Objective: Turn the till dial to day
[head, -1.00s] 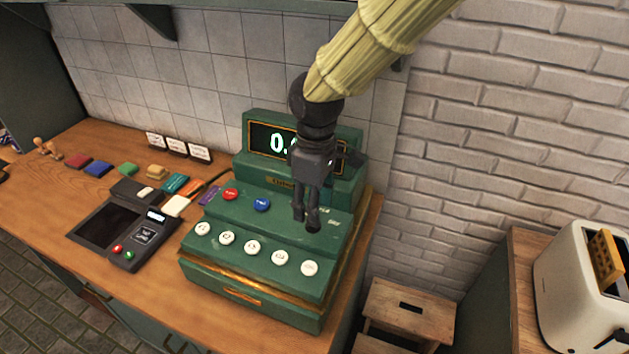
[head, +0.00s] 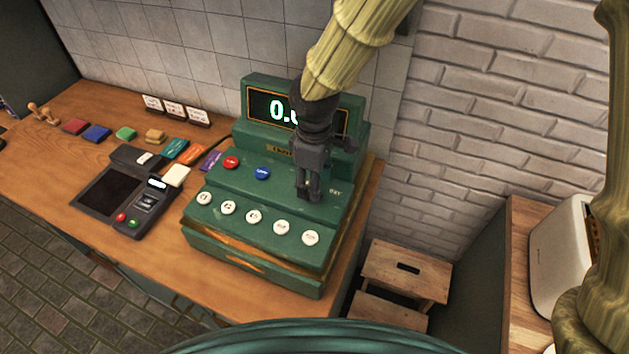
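The green till (head: 270,205) stands on the wooden counter, with a lit display (head: 277,110) on its raised back part. A red button (head: 231,162), a blue button (head: 262,173) and a row of several white buttons (head: 253,216) show on its sloped top. My gripper (head: 308,197) points down over the right part of that top, its fingers close together at the surface. The dial itself is hidden behind my gripper. A small pale label (head: 335,191), which seems to read "DAY", shows just right of the fingers. I cannot tell whether the fingers hold the dial.
A dark card terminal (head: 125,200) lies left of the till. Coloured pads (head: 97,132), small cards (head: 174,110) and a wooden stamp (head: 42,113) lie further left. A wooden step stool (head: 405,270) stands right of the till, and a white toaster (head: 560,250) sits on the right counter.

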